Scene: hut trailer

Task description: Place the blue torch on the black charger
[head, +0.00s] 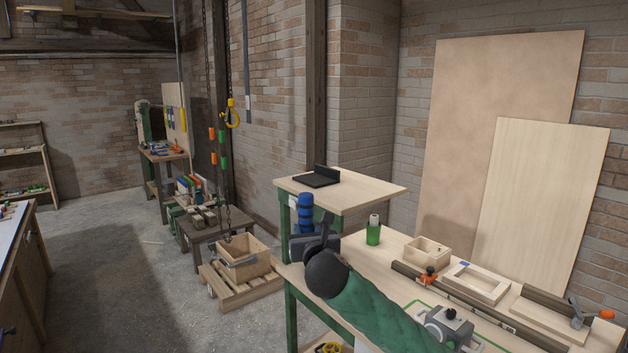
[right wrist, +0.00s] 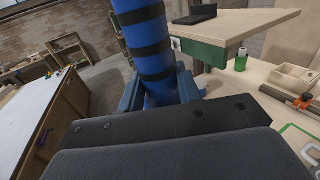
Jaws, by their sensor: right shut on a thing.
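The blue torch (head: 305,205) with dark bands is upright in my right gripper (head: 314,243), in front of the raised shelf's left front corner in the head view. The right wrist view shows the torch (right wrist: 150,45) between both fingers (right wrist: 160,93), its top cut off by the frame edge. The black charger (head: 320,177), a flat pad with a raised back block, lies on the raised wooden shelf (head: 365,190), above and behind the torch in the picture. The charger also shows in the right wrist view (right wrist: 195,15), to the right of the torch. My left gripper is out of view.
A wooden crate (head: 242,259) stands on a pallet to the left. The shelf around the charger is bare.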

